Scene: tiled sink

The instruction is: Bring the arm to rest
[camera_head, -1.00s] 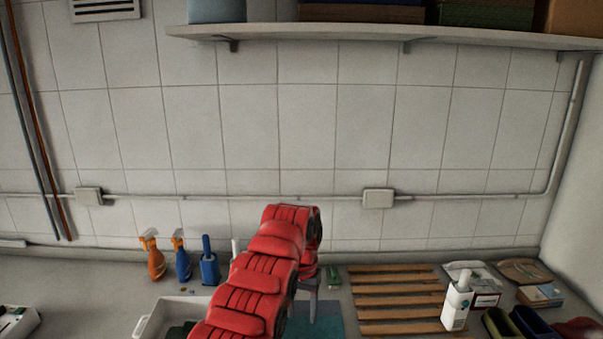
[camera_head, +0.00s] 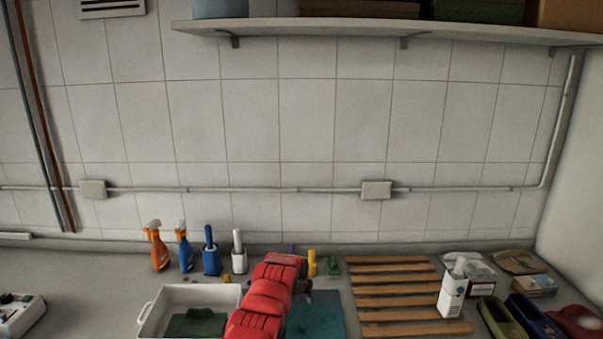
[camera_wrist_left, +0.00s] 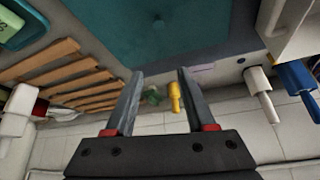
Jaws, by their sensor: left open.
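My left arm, red and segmented, rises from the bottom middle of the head view; its gripper is mostly hidden behind the arm there. In the left wrist view my left gripper (camera_wrist_left: 160,73) shows two grey fingers spread apart with nothing between their tips. A teal mat or basin (camera_wrist_left: 150,25) lies beyond the fingertips, and it also shows beside the arm in the head view (camera_head: 318,322). My right gripper is in neither view.
A white tub (camera_head: 200,292) stands left of the arm, with spray bottles (camera_head: 158,248) and brushes (camera_head: 211,255) behind it. A shelf (camera_head: 400,32) hangs above.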

